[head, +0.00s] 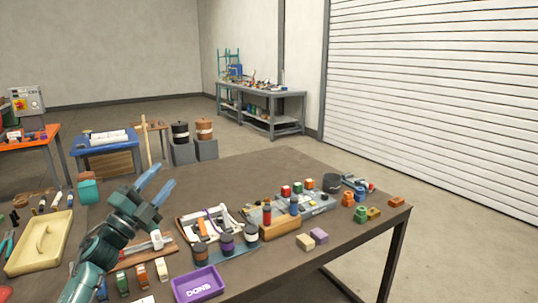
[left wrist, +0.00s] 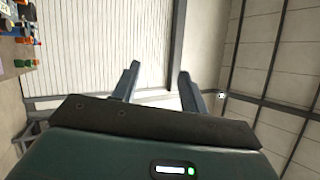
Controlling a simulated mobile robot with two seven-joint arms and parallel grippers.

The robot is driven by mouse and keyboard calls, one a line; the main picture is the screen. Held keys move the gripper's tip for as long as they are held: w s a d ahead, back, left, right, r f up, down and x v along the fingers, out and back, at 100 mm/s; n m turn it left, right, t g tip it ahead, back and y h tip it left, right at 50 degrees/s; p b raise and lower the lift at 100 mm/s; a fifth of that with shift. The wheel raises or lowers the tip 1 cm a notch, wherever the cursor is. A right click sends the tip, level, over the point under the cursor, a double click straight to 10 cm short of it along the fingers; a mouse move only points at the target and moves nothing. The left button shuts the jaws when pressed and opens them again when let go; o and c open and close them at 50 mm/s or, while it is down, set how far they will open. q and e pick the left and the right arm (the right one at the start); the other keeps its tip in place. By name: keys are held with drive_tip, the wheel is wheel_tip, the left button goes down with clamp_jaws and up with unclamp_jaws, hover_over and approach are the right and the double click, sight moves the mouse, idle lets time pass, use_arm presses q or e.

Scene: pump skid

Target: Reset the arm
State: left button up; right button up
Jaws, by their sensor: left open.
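My left gripper (head: 157,184) is raised above the left part of the brown table (head: 270,162). Its two blue-grey fingers are apart, with nothing between them. In the left wrist view the same gripper (left wrist: 160,85) points toward the white slatted shutter and the wall, and the space between its fingers is empty. My left arm comes in from the bottom left of the head view. My right gripper is not in view.
A purple tray (head: 199,284), a cream tray (head: 40,243), a wooden block holder (head: 279,229) and several small blocks and jars lie on the table. The table's far middle is bare. A grey workbench (head: 262,95) stands at the back.

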use_arm(q)
drive_tip(key=w+a+f+n+g+y, duration=0.2)
drive_tip(key=a+f+n+y, duration=0.4)
drive_tip(key=n, duration=0.4)
drive_tip(key=w+a+f+n+g+y, duration=0.15)
drive_tip(key=a+f+n+y, duration=0.3)
drive_tip(key=n+y, duration=0.5)
drive_tip(key=s+d+f+g+h, duration=0.2)
drive_tip(key=s+d+f, duration=0.4)
drive_tip(key=s+f, duration=0.3)
drive_tip(key=s+d+f+g+h, duration=0.1)
drive_tip(key=s+d+f+h, duration=0.2)
drive_tip(key=s+d+f, duration=0.6)
drive_tip(key=s+d+f+g+h, duration=0.1)
drive_tip(key=s+d+f, duration=0.2)
drive_tip(key=s, duration=0.7)
drive_tip(key=s+d+f+g, duration=0.2)
drive_tip(key=s+f, duration=0.3)
drive_tip(key=s, duration=0.5)
drive_tip(key=shift+s+d+h, duration=0.3)
drive_tip(key=shift+d+h, duration=0.05)
drive_tip(key=shift+d, duration=0.3)
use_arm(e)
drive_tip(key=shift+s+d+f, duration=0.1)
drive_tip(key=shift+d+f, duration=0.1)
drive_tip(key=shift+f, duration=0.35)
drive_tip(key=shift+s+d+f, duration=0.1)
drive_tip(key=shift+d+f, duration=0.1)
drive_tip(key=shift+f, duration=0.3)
